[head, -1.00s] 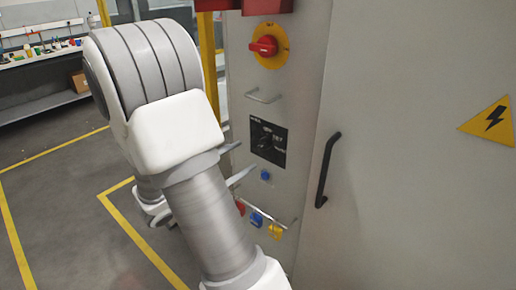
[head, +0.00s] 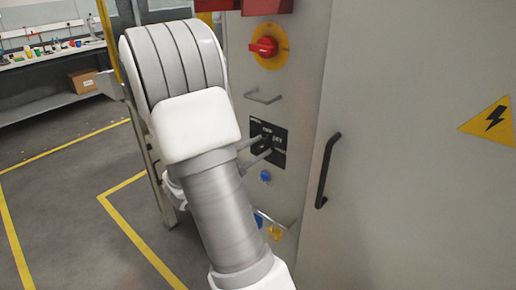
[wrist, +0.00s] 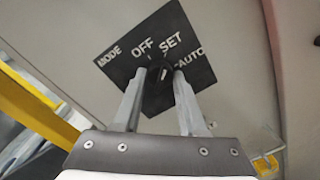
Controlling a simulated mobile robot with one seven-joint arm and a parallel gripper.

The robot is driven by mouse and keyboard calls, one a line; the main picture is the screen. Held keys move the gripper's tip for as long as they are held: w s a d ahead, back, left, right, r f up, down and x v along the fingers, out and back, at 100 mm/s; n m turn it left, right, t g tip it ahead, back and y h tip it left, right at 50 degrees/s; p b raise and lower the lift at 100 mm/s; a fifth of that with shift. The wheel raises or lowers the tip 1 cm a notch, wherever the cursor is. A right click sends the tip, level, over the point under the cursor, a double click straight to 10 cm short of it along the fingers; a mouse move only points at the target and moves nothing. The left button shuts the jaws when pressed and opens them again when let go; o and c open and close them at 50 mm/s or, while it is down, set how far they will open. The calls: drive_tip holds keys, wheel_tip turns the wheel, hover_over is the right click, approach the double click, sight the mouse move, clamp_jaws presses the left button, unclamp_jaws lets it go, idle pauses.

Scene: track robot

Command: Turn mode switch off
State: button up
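The mode switch panel (head: 280,133) is a black plate on the grey cabinet front. In the wrist view the panel (wrist: 112,65) carries the labels MODE, OFF, SET and AUTO. Its small dark knob (wrist: 160,70) shows between my fingertips, with a light mark on it; which label it points at is unclear. My gripper (wrist: 158,74) is open, one finger on each side of the knob. I cannot tell whether the fingers touch it. In the head view my gripper (head: 265,146) reaches the panel from the left, and its fingers partly cover the plate.
A red rotary switch (head: 264,46) on a yellow disc and a metal handle (head: 264,97) sit above the panel. A blue button (head: 265,176), a lower handle (head: 278,219) and a yellow padlock (head: 275,233) are below. A black door handle (head: 325,172) stands to the right.

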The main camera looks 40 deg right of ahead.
clamp_jaws()
drive_tip(key=shift+n+p, duration=0.3)
drive_tip(key=shift+n, duration=0.1)
drive_tip(key=n+p, duration=0.4)
drive_tip(key=shift+r+n, duration=0.15)
drive_tip(key=shift+n, duration=0.15)
drive_tip(key=n+p, duration=0.3)
drive_tip(key=shift+n+h, duration=0.3)
drive_tip(key=shift+f+n+p, duration=0.2)
drive_tip(key=shift+n+p, duration=0.3)
drive_tip(key=shift+p, duration=0.05)
drive_tip(key=o, duration=0.7)
unclamp_jaws()
